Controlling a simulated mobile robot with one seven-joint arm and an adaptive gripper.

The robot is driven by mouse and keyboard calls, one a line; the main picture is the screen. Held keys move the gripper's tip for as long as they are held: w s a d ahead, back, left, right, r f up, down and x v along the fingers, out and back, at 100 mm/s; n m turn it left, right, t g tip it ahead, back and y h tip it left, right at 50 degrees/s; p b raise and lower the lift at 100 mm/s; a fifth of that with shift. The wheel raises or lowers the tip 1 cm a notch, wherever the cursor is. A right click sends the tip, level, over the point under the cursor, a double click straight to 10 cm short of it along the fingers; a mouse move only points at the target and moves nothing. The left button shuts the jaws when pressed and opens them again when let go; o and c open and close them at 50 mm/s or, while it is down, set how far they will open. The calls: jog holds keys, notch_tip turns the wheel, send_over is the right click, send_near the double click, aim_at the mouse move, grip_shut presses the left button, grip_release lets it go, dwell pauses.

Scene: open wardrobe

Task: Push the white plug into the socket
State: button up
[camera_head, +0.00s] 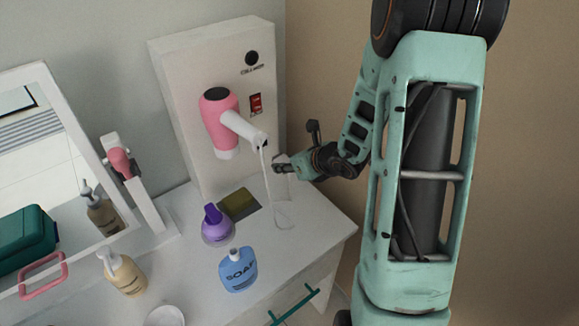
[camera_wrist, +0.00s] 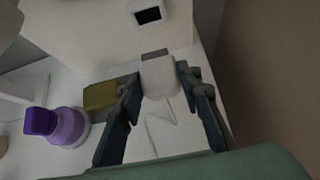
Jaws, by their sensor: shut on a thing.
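The white plug (camera_wrist: 161,80), with a grey front end, sits between the two dark fingers of my gripper (camera_wrist: 158,76) in the wrist view. My gripper is shut on it, with the plug's front end toward the white panel. A dark rectangular opening in a pale frame, which looks like the socket (camera_wrist: 147,15), is on the panel ahead of the plug and apart from it. In the head view my gripper (camera_head: 280,165) is right of the pink hair dryer, above the tabletop. The plug is hard to make out there, and I cannot identify the socket.
The pink hair dryer (camera_head: 219,118) hangs on the white panel (camera_head: 180,70), close to my gripper. A thin white cord (camera_head: 268,185) hangs down to the tabletop. A purple bottle (camera_head: 217,226), olive block (camera_head: 239,204) and blue soap bottle (camera_head: 238,270) stand nearby. A brown wall is at the right.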

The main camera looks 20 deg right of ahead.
jog(key=shift+f+b, duration=0.15)
jog(key=shift+b, duration=0.2)
jog(key=shift+w+a, duration=0.35)
jog(key=shift+w, duration=0.55)
jog(key=shift+w+a, duration=0.4)
jog(key=shift+w, duration=0.45)
jog(key=shift+w+a, duration=0.35)
jog(key=shift+w, duration=0.55)
jog(key=shift+b, duration=0.95)
jog(key=shift+w+a, duration=0.25)
jog(key=shift+w, duration=0.35)
jog(key=shift+w+a, duration=0.25)
jog(key=shift+w, duration=0.35)
jog(key=o, duration=1.4)
jog(key=shift+s+d+r, duration=0.1)
jog(key=shift+r, duration=0.1)
jog(key=v, duration=1.1)
jog(key=shift+s+d+r, duration=0.1)
jog(key=shift+s+r, duration=0.15)
